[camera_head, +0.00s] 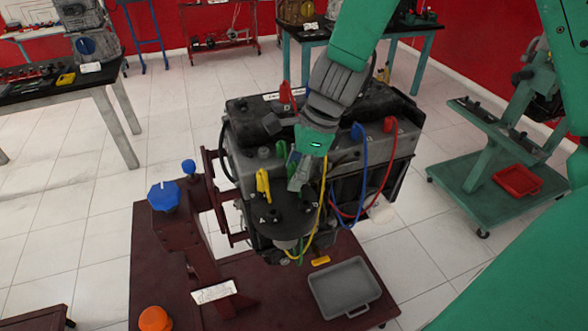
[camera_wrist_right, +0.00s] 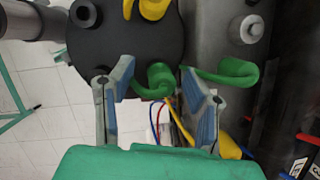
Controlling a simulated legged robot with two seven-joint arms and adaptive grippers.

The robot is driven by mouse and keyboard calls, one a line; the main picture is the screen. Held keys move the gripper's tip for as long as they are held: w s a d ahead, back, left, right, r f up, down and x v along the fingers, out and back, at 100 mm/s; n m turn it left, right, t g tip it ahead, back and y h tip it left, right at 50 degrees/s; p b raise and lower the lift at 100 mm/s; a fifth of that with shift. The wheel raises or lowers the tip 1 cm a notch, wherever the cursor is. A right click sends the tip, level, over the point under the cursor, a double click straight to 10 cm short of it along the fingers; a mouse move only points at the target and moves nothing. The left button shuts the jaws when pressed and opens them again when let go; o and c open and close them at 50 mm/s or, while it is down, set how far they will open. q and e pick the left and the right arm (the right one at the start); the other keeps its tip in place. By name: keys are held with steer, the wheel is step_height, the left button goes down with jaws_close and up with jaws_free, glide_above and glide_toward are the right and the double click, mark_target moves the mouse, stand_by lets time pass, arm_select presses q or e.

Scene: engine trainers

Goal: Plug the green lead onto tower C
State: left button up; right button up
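My right gripper (camera_head: 296,182) reaches down over the black round cap (camera_head: 290,222) on the engine. In the wrist view its two fingers (camera_wrist_right: 157,76) are apart, one on each side of the green lead's curled end (camera_wrist_right: 159,78) near the cap's edge. I see no clear contact, and cannot tell whether this end sits on a tower. Another green part (camera_wrist_right: 235,71) shows right of the right finger. A bare black tower (camera_wrist_right: 87,13) stands on the cap. Letters mark the cap, but I cannot make out C; the gripper covers part of it. My left gripper is not in view.
A yellow lead boot (camera_head: 263,182) stands close to the gripper, and its cable hangs in front. Red (camera_head: 390,125) and blue (camera_head: 358,132) leads loop at the right. A grey tray (camera_head: 345,287) lies on the dark red stand (camera_head: 150,240).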

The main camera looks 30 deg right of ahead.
steer(key=shift+r, duration=0.15)
steer(key=v, duration=1.1)
steer(key=shift+d+r, duration=0.2)
steer(key=shift+r, duration=0.05)
